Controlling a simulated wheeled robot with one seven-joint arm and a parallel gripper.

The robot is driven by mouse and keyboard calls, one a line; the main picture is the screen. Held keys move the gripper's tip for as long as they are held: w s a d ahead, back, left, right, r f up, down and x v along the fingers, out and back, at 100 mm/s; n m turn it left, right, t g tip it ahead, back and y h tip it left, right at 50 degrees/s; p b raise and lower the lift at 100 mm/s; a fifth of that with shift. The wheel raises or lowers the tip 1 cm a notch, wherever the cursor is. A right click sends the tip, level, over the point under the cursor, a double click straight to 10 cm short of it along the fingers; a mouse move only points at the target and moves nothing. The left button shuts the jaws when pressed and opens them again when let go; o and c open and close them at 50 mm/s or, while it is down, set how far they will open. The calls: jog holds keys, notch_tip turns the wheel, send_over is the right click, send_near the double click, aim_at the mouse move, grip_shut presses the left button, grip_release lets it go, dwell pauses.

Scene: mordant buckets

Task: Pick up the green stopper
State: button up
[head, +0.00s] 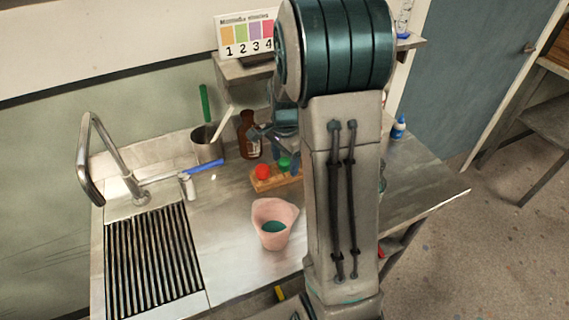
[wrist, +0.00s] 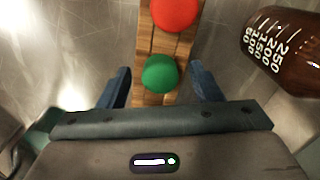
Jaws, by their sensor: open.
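The green stopper (wrist: 160,73) is a round green knob on a wooden block (wrist: 147,42). In the head view the green stopper (head: 284,163) shows on the wooden block (head: 263,185), right of the red stopper (head: 263,172). The red stopper (wrist: 174,12) is at the top of the wrist view. My gripper (wrist: 160,88) is open, with one blue finger on each side of the green stopper and gaps between. In the head view my gripper (head: 282,160) is over the block, partly hidden by my arm. I cannot tell its exact height above the block.
A brown bottle with white markings (wrist: 285,45) stands close to the right in the wrist view; it also shows in the head view (head: 249,138). A pink cup (head: 274,212) stands in front of the block. A metal pot (head: 207,145) and tap (head: 110,150) are left.

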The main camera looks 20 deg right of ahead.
aim_at(285, 162)
jog(key=c, duration=1.1)
jog(key=shift+o, duration=0.2)
jog(key=shift+r, duration=0.6)
notch_tip(285, 162, up, 2)
jog(key=shift+s+r+b, duration=0.15)
jog(key=shift+b, duration=0.35)
jog(key=s+b, duration=0.2)
jog(key=s, duration=1.5)
jog(key=shift+s+b, duration=0.35)
notch_tip(285, 162, up, 5)
jog(key=p, duration=0.4)
